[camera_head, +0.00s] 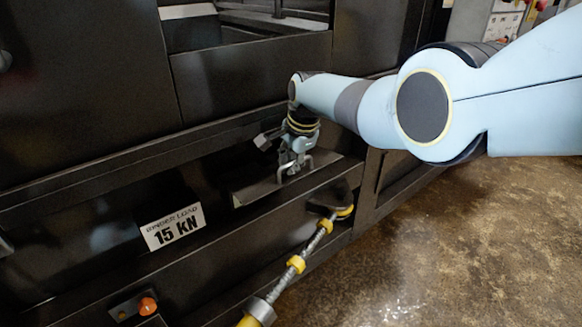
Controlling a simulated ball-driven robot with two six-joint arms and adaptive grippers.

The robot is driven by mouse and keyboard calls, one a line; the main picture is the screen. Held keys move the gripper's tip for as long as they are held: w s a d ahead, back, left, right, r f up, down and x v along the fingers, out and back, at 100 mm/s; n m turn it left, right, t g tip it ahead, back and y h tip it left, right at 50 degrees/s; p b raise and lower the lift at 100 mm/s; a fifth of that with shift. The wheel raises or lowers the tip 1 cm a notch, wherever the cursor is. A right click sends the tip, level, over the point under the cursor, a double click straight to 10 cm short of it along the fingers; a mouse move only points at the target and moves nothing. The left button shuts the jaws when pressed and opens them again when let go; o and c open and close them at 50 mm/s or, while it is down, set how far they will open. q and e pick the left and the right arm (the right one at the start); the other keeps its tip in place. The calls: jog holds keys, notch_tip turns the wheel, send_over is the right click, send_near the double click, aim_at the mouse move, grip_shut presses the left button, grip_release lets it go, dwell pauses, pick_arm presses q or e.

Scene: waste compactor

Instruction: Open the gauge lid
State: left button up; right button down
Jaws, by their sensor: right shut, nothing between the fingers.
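A dark angled metal plate with a lighter edge (252,192), which looks like the gauge lid, sits in the recess of the black machine's lower front. I cannot tell whether it is raised or flat. My right gripper (291,172) points down at the plate's right part from above. Its fingers are shut with nothing between them. They look close to or against the plate; contact cannot be made out. The gripper hides part of the plate, and no gauge face shows. My left gripper is out of view.
A white "15 kN" label (173,228) is on the front, left of the plate. A yellow-banded threaded rod (296,264) with a hook end runs below it. An orange knob (147,306) is at the lower left. Bare brown floor (470,235) lies at right.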

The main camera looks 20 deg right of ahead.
jog(key=shift+w+r, duration=0.1)
jog(key=shift+r, duration=0.05)
jog(key=c, duration=1.4)
grip_release()
jog(key=shift+r, duration=0.1)
jog(key=v, duration=1.1)
jog(key=shift+s+d+r, duration=0.2)
jog(key=shift+s+r, duration=0.1)
